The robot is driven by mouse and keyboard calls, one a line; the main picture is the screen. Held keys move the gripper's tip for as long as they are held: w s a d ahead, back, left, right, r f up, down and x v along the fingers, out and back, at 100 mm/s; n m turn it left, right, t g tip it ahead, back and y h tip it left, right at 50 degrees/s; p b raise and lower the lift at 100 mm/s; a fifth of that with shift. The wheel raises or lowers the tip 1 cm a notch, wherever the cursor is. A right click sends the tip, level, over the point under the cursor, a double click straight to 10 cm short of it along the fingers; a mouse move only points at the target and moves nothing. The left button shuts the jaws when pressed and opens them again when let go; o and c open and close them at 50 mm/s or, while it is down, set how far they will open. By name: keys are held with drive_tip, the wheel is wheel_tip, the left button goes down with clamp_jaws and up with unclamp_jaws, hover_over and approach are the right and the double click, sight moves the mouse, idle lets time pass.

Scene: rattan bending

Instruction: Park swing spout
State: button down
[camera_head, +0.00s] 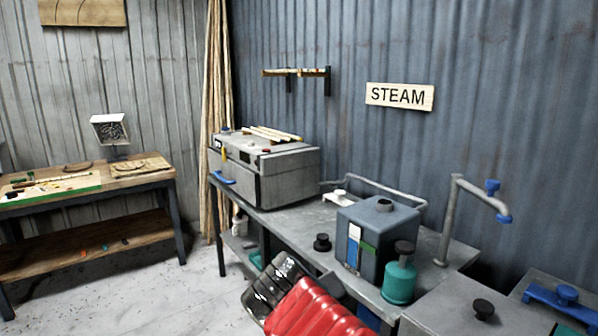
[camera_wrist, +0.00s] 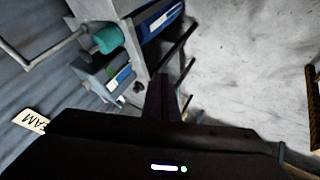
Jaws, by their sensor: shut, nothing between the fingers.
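The swing spout (camera_head: 449,218) is a grey pipe standing at the right part of the steam bench in the head view. Its upper arm reaches right, with a blue handle (camera_head: 493,186) on top and a blue outlet (camera_head: 504,218) at the end. In the wrist view the spout's grey pipe (camera_wrist: 58,48) shows at the upper left, its outer end cut off by the frame edge. My gripper (camera_wrist: 161,84) is a dark shape in the wrist view, shut and empty, well apart from the spout. I cannot make it out in the head view.
A teal bottle (camera_head: 399,279) and a blue-grey boiler (camera_head: 377,232) stand close left of the spout. A grey steam box (camera_head: 285,177) sits farther left on the bench (camera_head: 300,220). A black knob (camera_head: 484,309) and blue fixture (camera_head: 562,297) are at right. Open floor (camera_head: 130,300) lies left.

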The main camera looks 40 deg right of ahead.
drive_tip(key=s+a+f+n+y, duration=0.1)
drive_tip(key=a+f+y, duration=0.1)
drive_tip(key=a, duration=0.8)
drive_tip(key=s+a+f+n+t+y, duration=0.1)
drive_tip(key=a+y, duration=0.4)
drive_tip(key=a, duration=0.5)
drive_tip(key=shift+a+f+n, duration=0.15)
drive_tip(key=shift+f+n, duration=0.25)
drive_tip(key=shift+f, duration=0.15)
drive_tip(key=shift+s, duration=0.2)
